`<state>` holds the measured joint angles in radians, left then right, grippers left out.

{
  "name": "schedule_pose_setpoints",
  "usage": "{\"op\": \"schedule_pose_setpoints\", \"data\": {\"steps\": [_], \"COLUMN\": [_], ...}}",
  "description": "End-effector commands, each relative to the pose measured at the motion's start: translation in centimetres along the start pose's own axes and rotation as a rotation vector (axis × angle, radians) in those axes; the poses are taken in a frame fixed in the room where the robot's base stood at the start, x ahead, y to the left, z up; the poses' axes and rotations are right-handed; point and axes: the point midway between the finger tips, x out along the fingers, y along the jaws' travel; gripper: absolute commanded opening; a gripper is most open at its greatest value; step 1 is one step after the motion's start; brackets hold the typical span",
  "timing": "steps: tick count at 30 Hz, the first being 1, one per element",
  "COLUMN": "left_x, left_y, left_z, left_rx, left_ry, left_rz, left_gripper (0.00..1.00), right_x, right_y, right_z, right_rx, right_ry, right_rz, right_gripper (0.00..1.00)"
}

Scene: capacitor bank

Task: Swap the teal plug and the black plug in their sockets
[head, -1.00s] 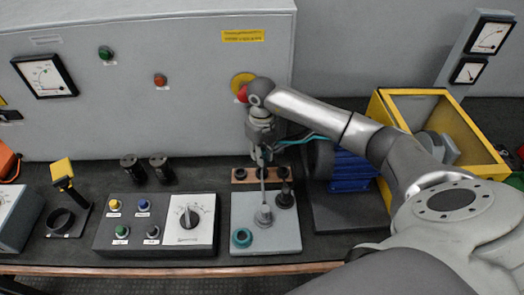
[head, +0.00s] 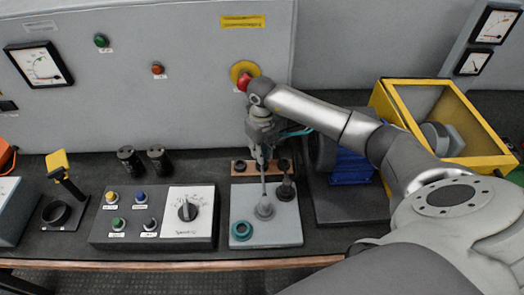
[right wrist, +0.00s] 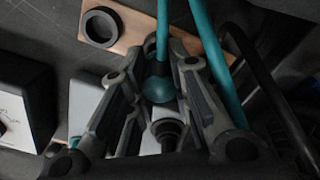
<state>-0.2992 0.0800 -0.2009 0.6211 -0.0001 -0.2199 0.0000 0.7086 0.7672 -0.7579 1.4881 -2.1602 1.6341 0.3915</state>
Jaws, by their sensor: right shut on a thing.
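My right gripper (head: 262,153) points down over the brown socket strip (head: 252,181). In the right wrist view its fingers (right wrist: 160,100) are closed around the teal plug (right wrist: 158,88), whose teal cable runs up out of view. The fingers hide part of the strip and most of the plug in the head view. The black plug (head: 286,191) stands upright on the right of the grey plate (head: 285,229). A teal ring (head: 241,231) lies at the plate's front left. My left gripper is out of view.
A control box with buttons and a dial (head: 187,210) stands left of the plate. A blue motor (head: 350,167) and a yellow-framed box (head: 455,140) stand to the right. Two black cylinders (head: 142,160) are behind the control box. A red emergency button (head: 245,82) is on the cabinet above.

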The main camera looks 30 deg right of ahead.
Motion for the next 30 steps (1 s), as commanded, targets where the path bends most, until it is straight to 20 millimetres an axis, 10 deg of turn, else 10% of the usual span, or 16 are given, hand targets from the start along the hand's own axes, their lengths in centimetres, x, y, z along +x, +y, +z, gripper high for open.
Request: {"op": "schedule_pose_setpoints", "data": {"steps": [30], "left_x": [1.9], "left_y": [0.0], "left_z": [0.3], "left_rx": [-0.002], "left_ry": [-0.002], "left_rz": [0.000], "left_gripper": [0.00], "right_x": [2.5], "right_y": [0.0], "right_z": [0.0], "right_rx": [0.000], "right_ry": [0.001], "right_rz": [-0.001], "right_gripper": [0.00]}}
